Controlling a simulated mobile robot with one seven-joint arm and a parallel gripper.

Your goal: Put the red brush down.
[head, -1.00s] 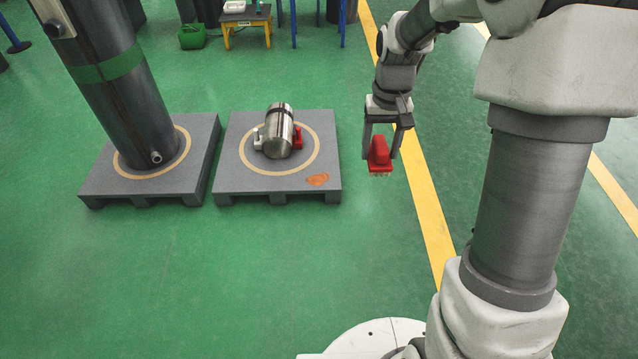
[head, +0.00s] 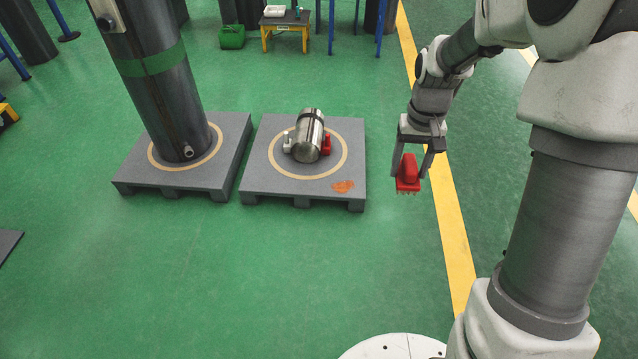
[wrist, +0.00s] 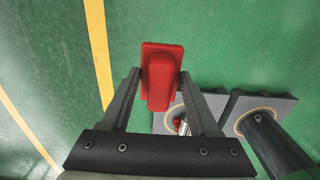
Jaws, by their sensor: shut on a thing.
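The red brush (head: 408,174) hangs in my gripper (head: 411,172), bristles down, over the green floor to the right of the right-hand pallet in the head view. The two fingers are shut on it from both sides. In the wrist view the red brush (wrist: 160,80) sits between the tips of my gripper (wrist: 160,78), its red back toward the camera. It appears clear of the floor in the head view.
Another pallet (head: 140,183) bears a tall dark cylinder (head: 165,105). Green floor in front is clear.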

